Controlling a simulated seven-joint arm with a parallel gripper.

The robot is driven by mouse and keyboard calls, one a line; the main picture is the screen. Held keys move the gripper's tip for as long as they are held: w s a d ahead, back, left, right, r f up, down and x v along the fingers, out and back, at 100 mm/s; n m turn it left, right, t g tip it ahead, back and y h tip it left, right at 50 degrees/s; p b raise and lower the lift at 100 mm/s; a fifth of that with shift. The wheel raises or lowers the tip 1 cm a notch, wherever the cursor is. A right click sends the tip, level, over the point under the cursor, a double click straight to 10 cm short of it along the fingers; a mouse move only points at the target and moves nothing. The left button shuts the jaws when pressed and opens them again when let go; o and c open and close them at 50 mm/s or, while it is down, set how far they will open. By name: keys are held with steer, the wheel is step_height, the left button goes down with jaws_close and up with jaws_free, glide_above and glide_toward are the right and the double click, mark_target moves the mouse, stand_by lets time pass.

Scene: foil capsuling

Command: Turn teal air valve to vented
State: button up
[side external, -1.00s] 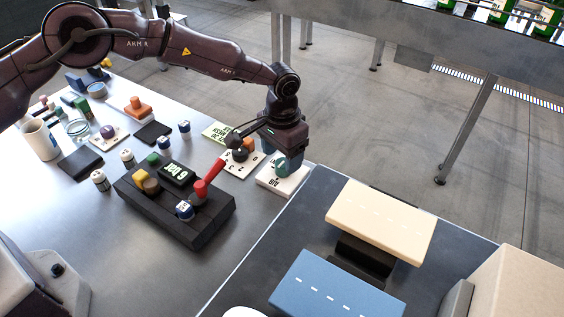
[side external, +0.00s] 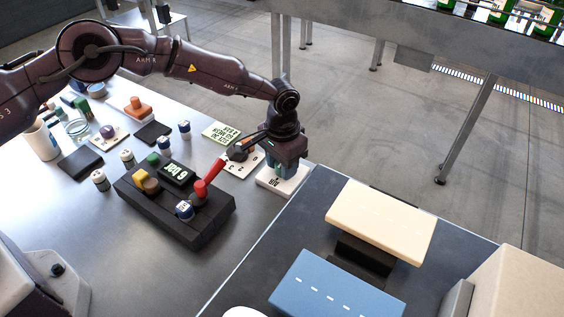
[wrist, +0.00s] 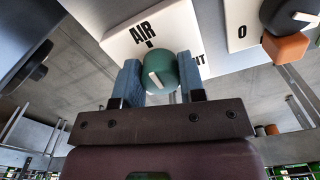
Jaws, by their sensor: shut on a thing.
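The teal air valve knob (wrist: 163,73) is a round knob with a white pointer bar. It stands on a white plate (wrist: 122,40) marked AIR with a small tick, and the letters NT show at its right, partly hidden. My gripper (wrist: 160,80) has its two blue fingers on either side of the knob and is shut on it. The pointer bar slants, and I cannot tell exactly which mark it faces. In the side view my gripper (side external: 286,167) is down over the white plate (side external: 281,184), and its fingers mostly hide the knob.
A second white plate (side external: 241,165) with a dark dial stands just left. A black block (side external: 200,226) with a red lever (side external: 208,178), a display and buttons lies further left. Cream (side external: 381,220) and blue (side external: 338,294) panels stand at right.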

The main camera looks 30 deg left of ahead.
steer(key=shift+m, duration=0.3)
steer(key=m, duration=0.3)
steer(key=shift+m, duration=0.3)
steer(key=m, duration=0.4)
steer(key=shift+a+m, duration=0.1)
steer(key=shift+m, duration=0.2)
steer(key=m, duration=0.9)
steer(key=shift+w, duration=0.1)
steer(key=o, duration=0.9)
steer(key=shift+o, duration=0.2)
steer(key=shift+r, duration=0.15)
